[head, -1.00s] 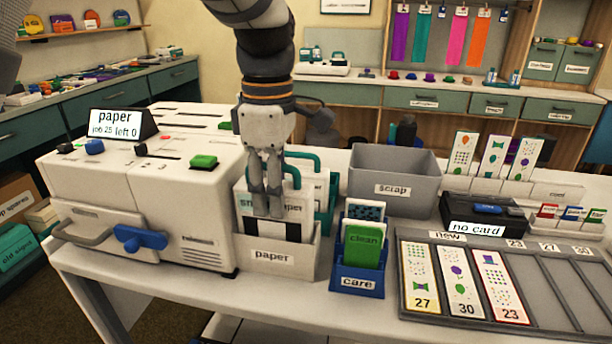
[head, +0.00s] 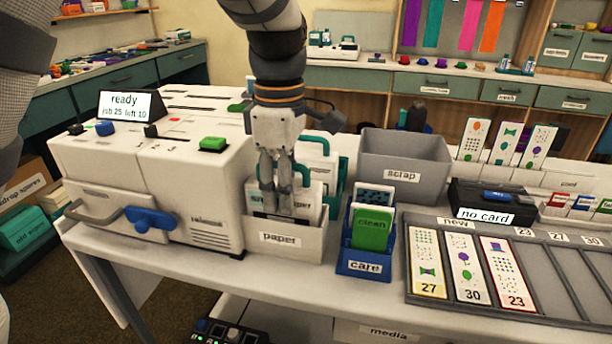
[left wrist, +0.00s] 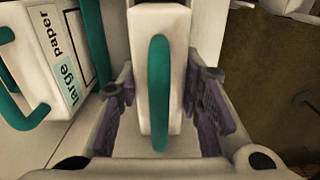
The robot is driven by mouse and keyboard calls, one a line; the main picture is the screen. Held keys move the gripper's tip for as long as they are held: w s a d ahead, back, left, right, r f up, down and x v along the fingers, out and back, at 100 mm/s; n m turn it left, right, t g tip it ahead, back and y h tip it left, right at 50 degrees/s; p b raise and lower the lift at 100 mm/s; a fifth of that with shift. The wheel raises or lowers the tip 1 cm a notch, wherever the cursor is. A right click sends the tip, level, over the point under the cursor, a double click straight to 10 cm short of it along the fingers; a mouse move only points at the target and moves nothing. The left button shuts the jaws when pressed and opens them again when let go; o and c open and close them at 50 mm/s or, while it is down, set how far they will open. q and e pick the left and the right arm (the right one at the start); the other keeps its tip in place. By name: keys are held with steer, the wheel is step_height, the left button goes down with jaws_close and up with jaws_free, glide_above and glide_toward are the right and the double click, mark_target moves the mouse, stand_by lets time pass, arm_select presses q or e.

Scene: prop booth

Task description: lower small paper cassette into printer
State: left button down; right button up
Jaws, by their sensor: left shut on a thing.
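The small paper cassette (head: 260,199), white with a dark stripe and a "small paper" label partly hidden by my fingers, sits upright and low in the grey-white holder labelled "paper" (head: 280,249), against the right side of the white printer (head: 187,199). My left gripper (head: 285,212) points down over it, shut on it. In the left wrist view, the cassette's teal handle (left wrist: 159,90) lies between the fingers (left wrist: 161,112). The printer's display (head: 127,107) reads "ready, job 25, left 10". My right gripper is not in view.
The large paper cassette (left wrist: 58,62) stands close beside it, behind in the head view. A blue "care" box (head: 363,264) stands right of the holder. A grey scrap bin (head: 402,176) is behind, and a card rack (head: 424,292) lies to the right.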

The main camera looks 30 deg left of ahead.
arm_select(q)
steer(key=c, duration=1.1)
jaws_free()
steer(key=shift+o, duration=0.2)
step_height(320, 180, up, 12)
steer(key=shift+r, duration=0.1)
